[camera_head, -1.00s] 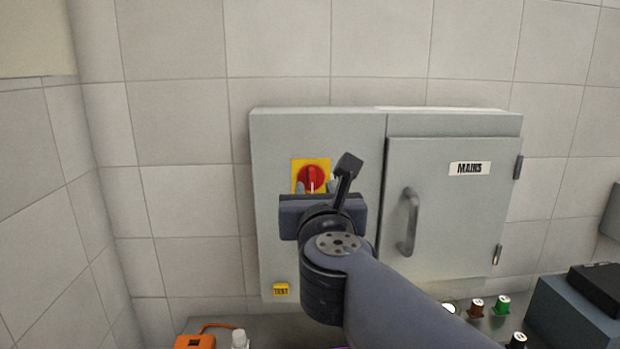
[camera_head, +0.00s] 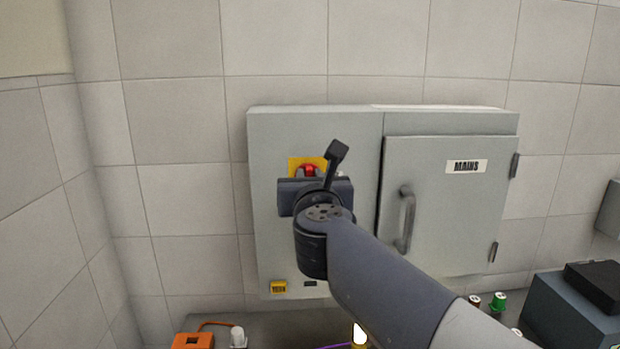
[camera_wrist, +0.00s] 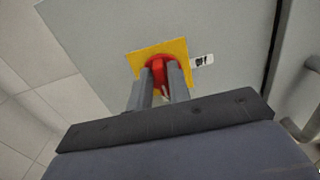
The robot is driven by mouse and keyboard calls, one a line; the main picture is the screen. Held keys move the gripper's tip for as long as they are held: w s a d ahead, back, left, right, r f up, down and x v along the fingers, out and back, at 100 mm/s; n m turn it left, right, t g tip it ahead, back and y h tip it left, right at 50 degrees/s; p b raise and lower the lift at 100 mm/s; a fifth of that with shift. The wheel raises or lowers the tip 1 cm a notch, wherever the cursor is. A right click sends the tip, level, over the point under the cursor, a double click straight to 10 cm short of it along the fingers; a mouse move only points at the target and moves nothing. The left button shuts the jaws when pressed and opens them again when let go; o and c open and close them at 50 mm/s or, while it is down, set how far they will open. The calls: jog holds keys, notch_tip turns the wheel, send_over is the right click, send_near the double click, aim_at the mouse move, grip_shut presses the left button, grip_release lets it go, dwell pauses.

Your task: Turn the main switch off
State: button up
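The main switch (camera_head: 310,169) is a red rotary knob on a yellow plate, on the left part of a grey wall cabinet. In the head view my gripper hides its lower part. In the wrist view the red knob (camera_wrist: 159,68) shows just beyond and between the two finger ends. My gripper (camera_wrist: 162,82) is open, with a gap between its fingers. It points at the cabinet, and one finger lies on either side of the knob. Whether the fingers touch the knob cannot be told.
The cabinet door (camera_head: 450,205) labelled MAINS, with a grey handle (camera_head: 405,219), is shut to the right. A yellow TEST label (camera_head: 278,287) sits low on the cabinet. Below are an orange box (camera_head: 193,341), small bottles and a dark blue-grey box (camera_head: 560,310).

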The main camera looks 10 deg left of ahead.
grip_shut()
jog(key=n+p, duration=0.1)
jog(key=n, duration=0.1)
jog(key=n+p, duration=0.1)
jog(key=shift+a+r+n, duration=0.1)
jog(key=shift+a+n, duration=0.1)
jog(key=shift+n, duration=0.2)
jog(key=shift+s+a+f+n+p, duration=0.15)
jog(key=shift+n+p, duration=0.75)
jog(key=shift+n, duration=1.45)
jog(key=shift+w+a+f+n+p, duration=0.1)
jog(key=shift+f+n+p, duration=0.15)
jog(key=shift+n+p, duration=1.4)
jog(key=shift+s+a+f+n+p, duration=0.1)
jog(key=shift+f+n+p, duration=0.1)
jog(key=shift+n, duration=2.8)
